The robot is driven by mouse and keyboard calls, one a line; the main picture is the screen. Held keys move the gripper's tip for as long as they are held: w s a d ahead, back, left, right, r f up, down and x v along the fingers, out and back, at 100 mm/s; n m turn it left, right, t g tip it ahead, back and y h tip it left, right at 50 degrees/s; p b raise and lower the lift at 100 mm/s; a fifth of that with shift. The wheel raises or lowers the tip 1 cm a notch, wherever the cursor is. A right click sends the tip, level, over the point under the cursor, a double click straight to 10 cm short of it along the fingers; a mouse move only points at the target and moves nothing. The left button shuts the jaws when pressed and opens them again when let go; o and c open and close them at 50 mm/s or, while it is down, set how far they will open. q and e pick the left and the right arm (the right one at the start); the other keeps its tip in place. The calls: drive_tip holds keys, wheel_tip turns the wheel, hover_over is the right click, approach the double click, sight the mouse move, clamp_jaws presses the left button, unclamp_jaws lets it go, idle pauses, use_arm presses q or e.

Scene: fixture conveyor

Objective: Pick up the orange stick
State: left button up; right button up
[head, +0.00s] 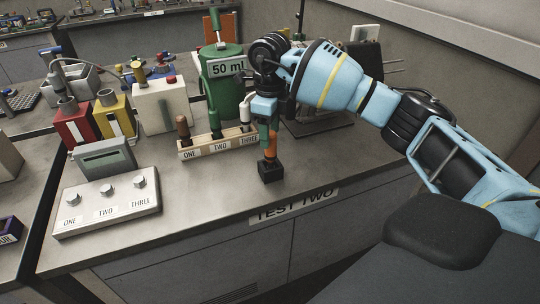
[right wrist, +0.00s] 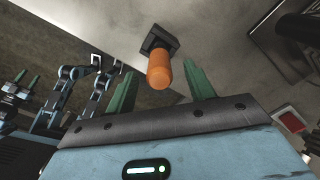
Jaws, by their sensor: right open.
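The orange stick (head: 270,148) stands upright in a small black base (head: 270,172) near the front edge of the bench, right of the wooden rack. My right gripper (head: 268,138) points down over it, with its green fingers partly covering the stick. In the right wrist view the stick (right wrist: 159,72) and its black base (right wrist: 158,40) show between the two green fingers of the open gripper (right wrist: 161,85). Gaps show on both sides, so the fingers look apart from the stick. My left gripper is not in the head view.
A wooden rack (head: 222,144) labelled ONE, TWO, THREE stands close on the left. Behind it is a green 50 ml container (head: 222,90). A panel with knobs (head: 108,205) lies at the front left. The bench front right of the base is clear.

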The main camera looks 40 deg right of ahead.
sight(270, 148)
drive_tip(key=shift+s+f, duration=0.1)
drive_tip(key=shift+f, duration=2.85)
drive_tip(key=shift+c, duration=0.2)
clamp_jaws()
